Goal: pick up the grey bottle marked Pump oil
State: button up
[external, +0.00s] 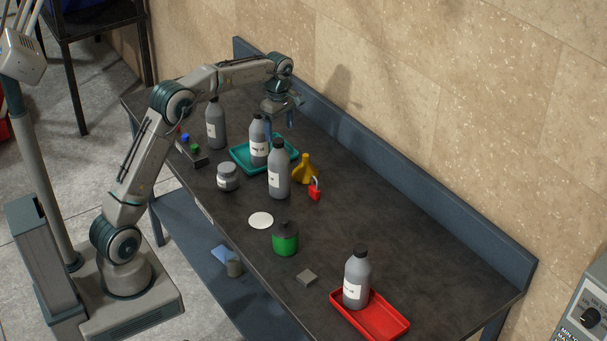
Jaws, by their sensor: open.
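Several grey bottles with black caps and white labels stand on the dark bench. One bottle (216,128) is at the far left, one bottle (258,151) is at the teal tray (240,156), one bottle (278,183) is in front of that tray, and one bottle (356,279) is in the red tray (385,318). The labels are too small to read, so I cannot tell which is marked Pump oil. My gripper (281,119) is open and empty, pointing down above the back of the teal tray, apart from the bottles.
A yellow funnel (304,173) and red padlock (315,190) are right of the middle bottle. A blue upstand (430,200) edges the back. The bench's right is mostly clear.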

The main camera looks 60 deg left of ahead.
aim_at(278, 140)
notch_tip(278, 140, down, 2)
jog(key=shift+f, duration=0.25)
jog(key=f, duration=0.1)
jog(key=f+p, duration=0.1)
jog(key=f, duration=0.2)
jog(key=shift+s+p, duration=0.3)
jog(key=shift+s, duration=0.05)
jog(key=shift+f, duration=0.55)
jog(key=shift+w, duration=0.1)
grip_shut()
